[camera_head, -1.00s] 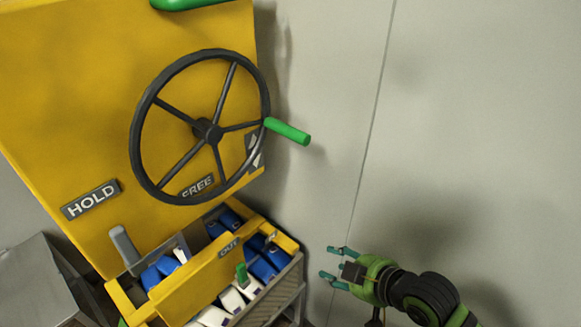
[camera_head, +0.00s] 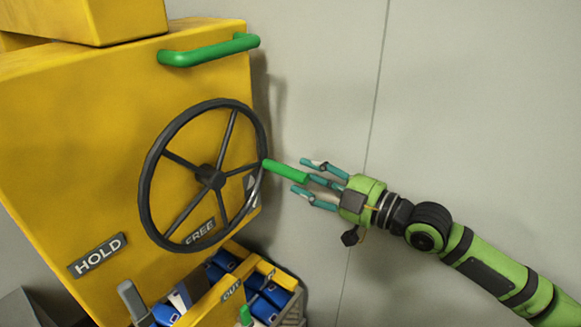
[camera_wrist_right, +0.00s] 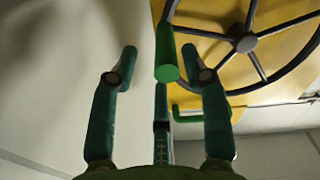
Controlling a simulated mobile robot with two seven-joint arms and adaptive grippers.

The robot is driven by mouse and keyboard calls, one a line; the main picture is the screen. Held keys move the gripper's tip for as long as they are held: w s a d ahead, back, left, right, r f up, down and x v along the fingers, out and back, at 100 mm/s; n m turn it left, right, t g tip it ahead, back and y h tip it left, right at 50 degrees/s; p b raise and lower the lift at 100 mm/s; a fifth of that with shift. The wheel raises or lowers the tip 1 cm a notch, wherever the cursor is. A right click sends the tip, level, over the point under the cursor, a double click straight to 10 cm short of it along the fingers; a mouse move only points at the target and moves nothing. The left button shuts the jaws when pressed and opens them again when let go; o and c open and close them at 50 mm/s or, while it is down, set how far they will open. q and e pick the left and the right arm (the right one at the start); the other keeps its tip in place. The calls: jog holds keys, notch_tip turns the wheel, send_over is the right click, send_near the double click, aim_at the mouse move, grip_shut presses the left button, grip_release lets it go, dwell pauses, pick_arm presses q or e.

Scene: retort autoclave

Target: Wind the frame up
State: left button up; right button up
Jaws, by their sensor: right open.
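A dark spoked handwheel (camera_head: 210,178) is on the front of a yellow cabinet (camera_head: 120,150). Its green crank handle (camera_head: 286,171) sticks out from the rim on the right side. My right gripper (camera_head: 311,182) is open at the free end of this handle, its fingers spread around the tip. In the right wrist view the handle (camera_wrist_right: 166,55) points in between the open fingers (camera_wrist_right: 163,90); whether any finger touches it I cannot tell. The frame below the wheel (camera_head: 205,303) holds blue and white packs and is partly cut off. My left gripper is not in view.
A HOLD label (camera_head: 98,255) and a FREE label (camera_head: 199,232) are on the cabinet, with a grey lever (camera_head: 131,298) below. A green bar handle (camera_head: 210,50) is above the wheel. The pale wall (camera_head: 470,120) on the right is clear.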

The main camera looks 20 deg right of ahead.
aim_at(298, 173)
jog(key=x, duration=0.2)
jog(key=p+x, duration=0.1)
jog(key=shift+s+a+r, duration=0.15)
jog(key=shift+a+r, duration=0.05)
jog(key=shift+r, duration=0.05)
jog(key=shift+x, duration=0.9)
jog(key=shift+f, duration=0.2)
jog(key=shift+s+a, duration=0.1)
grip_shut()
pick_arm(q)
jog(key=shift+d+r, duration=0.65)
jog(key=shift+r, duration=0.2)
pick_arm(e)
jog(key=shift+f, duration=0.15)
